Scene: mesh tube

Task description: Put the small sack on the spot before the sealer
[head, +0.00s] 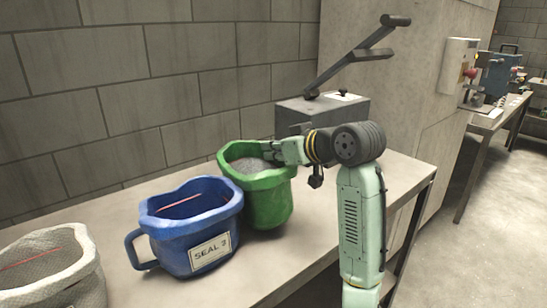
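A green sack (268,205) with an open top and grey grainy contents stands on the table just in front of the sealer (335,106), a grey box with a raised lever arm. My gripper (270,152) is at the green sack's right rim, its fingertips over the opening. Whether the fingers grip the rim or only touch it is hard to see. A blue sack (195,225) with a side handle and a "SEAL 3" label stands to its left. A white textured sack (50,270) is at the far left, cut by the frame edge. The spot's marking is not visible.
The table (130,288) has free room along its front edge, and a block wall runs behind it. A tall grey panel (410,65) stands at the right. Another table (490,122) with equipment is farther back.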

